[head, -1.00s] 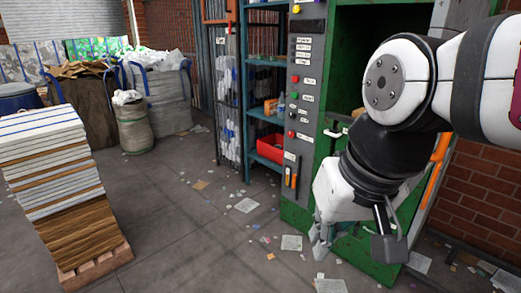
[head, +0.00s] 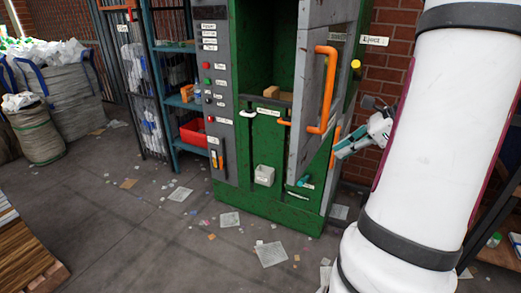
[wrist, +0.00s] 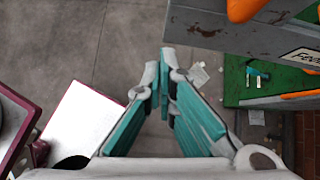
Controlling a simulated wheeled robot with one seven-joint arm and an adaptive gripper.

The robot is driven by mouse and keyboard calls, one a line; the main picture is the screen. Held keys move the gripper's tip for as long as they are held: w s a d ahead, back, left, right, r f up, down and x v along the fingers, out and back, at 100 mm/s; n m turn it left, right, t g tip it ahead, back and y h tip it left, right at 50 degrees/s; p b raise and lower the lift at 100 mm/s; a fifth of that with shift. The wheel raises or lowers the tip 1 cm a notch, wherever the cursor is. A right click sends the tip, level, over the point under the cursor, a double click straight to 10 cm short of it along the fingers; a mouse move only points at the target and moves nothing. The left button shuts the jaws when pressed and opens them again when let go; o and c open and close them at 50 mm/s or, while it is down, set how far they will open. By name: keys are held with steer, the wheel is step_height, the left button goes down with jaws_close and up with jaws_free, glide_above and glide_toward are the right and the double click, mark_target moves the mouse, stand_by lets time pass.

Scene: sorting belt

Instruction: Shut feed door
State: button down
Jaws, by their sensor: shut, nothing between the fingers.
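The feed door is a grey panel (head: 310,95) with an orange handle (head: 330,90), on the green machine in the head view. It stands open at an angle, right of the dark feed opening (head: 265,45). My gripper (head: 341,152) is just right of the door's lower part there, partly hidden by my arm. In the wrist view, my gripper's teal fingers (wrist: 165,65) are shut and empty. The grey door edge (wrist: 210,32) and part of an orange handle (wrist: 245,8) lie at upper right, apart from the fingertips.
A grey control panel (head: 213,90) with buttons flanks the opening. Blue shelves (head: 170,75) with a red bin (head: 193,132) stand left. A brick wall (head: 390,45) is close behind on the right. Scraps litter the floor; the floor at front left (head: 130,225) is mostly clear.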

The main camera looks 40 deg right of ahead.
steer(key=s+d+m, duration=0.2)
steer(key=d, duration=0.1)
glide_toward(298, 169)
step_height(298, 169, down, 3)
steer(key=s, duration=0.2)
steer(key=shift+t, duration=0.3)
steer(key=shift+w+a+f+p, duration=0.1)
steer(key=shift+w+a+f, duration=0.1)
steer(key=shift+w, duration=0.6)
steer(key=shift+w+a+f+p, duration=0.1)
steer(key=shift+w+a+p, duration=0.1)
steer(key=shift+w, duration=0.55)
steer(key=shift+w+a+f+p, duration=0.1)
steer(key=shift+w+a+f, duration=0.1)
steer(key=shift+w, duration=0.6)
